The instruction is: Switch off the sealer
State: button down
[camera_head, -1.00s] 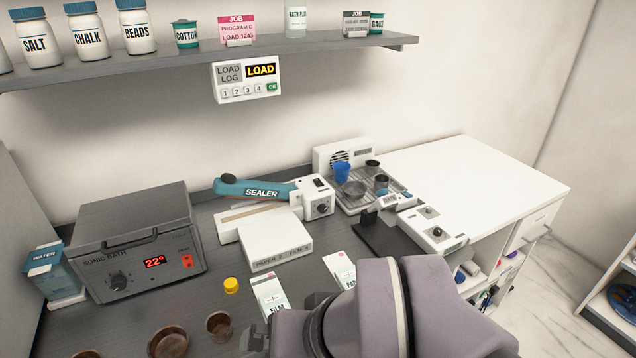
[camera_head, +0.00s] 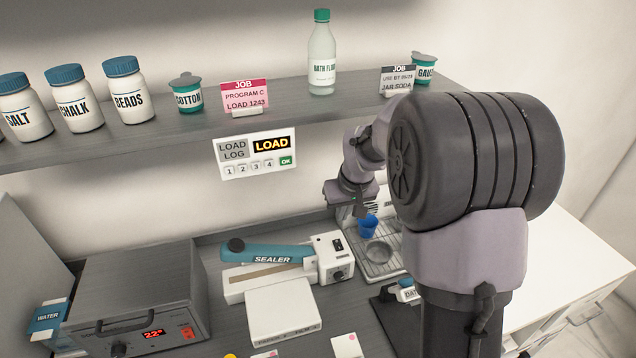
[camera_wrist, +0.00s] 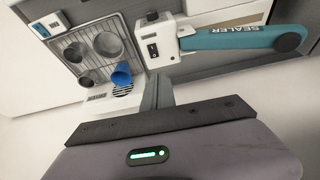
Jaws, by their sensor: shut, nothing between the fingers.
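The sealer (camera_head: 280,272) stands on the grey bench, a white base with a teal lever arm (camera_head: 264,254) and a white end block (camera_head: 330,257). On the end block are a dark rocker switch (camera_head: 338,244) and a black knob (camera_head: 340,275). The wrist view shows the switch (camera_wrist: 152,50) and the lever arm (camera_wrist: 235,38) upside down. My gripper (camera_head: 362,209) is shut and empty, above and right of the end block, apart from it. Its closed fingers (camera_wrist: 157,93) show just below the end block in the wrist view. I cannot read the switch's position.
A drip tray (camera_head: 385,270) with a blue cup (camera_head: 368,228) and grey cups stands right of the sealer. A shelf (camera_head: 220,122) with jars and a bottle hangs above, with a load log panel (camera_head: 256,154) below it. The sonic bath (camera_head: 135,300) stands left.

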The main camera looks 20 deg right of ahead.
jog(key=w+d, duration=0.1)
jog(key=b, duration=0.2)
send_near(336, 242)
jog(key=x, duration=0.5)
jog(key=shift+w+f, duration=0.3)
jog(key=shift+w, duration=0.1)
jog(key=shift+w+f, duration=0.1)
jog(key=shift+f, duration=0.35)
jog(key=shift+w+f+b, duration=0.1)
jog(key=shift+f+b, duration=0.3)
jog(key=shift+b, duration=0.15)
jog(key=shift+r, duration=0.2)
jog(key=shift+f, duration=0.1)
